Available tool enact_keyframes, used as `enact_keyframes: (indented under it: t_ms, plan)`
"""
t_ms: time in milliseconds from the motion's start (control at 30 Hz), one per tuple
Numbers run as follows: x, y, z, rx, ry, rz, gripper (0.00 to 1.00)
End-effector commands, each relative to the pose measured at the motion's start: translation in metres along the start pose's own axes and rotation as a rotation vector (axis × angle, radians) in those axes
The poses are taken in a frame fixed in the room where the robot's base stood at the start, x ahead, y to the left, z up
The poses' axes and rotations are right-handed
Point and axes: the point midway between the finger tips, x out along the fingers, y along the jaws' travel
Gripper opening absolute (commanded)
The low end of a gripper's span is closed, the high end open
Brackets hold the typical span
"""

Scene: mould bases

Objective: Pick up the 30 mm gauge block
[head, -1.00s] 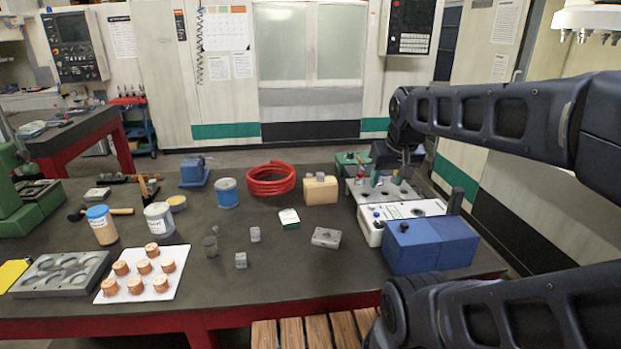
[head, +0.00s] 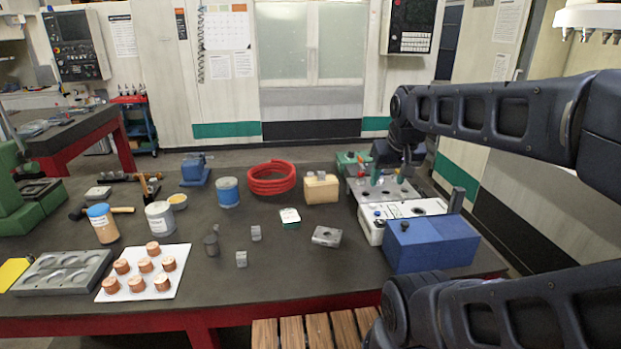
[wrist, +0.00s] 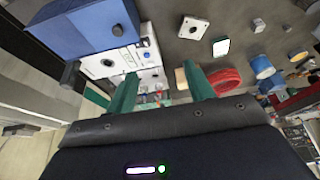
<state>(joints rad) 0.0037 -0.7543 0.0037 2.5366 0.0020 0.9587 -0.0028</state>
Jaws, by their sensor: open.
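Two small grey blocks stand on the dark bench near its middle: one farther back (head: 256,233) and one nearer the front (head: 241,258). Either could be the 30 mm gauge block; their markings are too small to read. A small grey block also shows at the top of the wrist view (wrist: 258,25). My gripper (head: 390,178) is above the fixture plate at the right back, well to the right of the small blocks. In the wrist view its green fingers (wrist: 160,88) are spread apart with nothing held between them.
A blue box (head: 430,246), a white device (head: 377,232) and the fixture plate (head: 400,190) crowd the right side. A grey plate with a hole (head: 326,237) and a dark cylinder (head: 211,246) lie either side of the small blocks. A red hose coil (head: 271,179) is behind.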

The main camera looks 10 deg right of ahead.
Motion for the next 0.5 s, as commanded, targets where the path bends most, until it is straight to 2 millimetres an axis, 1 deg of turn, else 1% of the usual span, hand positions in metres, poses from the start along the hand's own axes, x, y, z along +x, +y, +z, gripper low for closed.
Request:
enact_keyframes:
  t_ms: [67,167,267,500]
  plan:
    - [-0.001,0.0,-0.004,-0.007,-0.003,0.0,0.53]
    - [-0.003,0.0,-0.017,-0.034,-0.014,0.002,0.53]
    - [-0.005,-0.001,-0.04,-0.084,-0.034,0.005,0.53]
    - [-0.006,-0.003,-0.109,-0.236,-0.091,0.015,0.53]
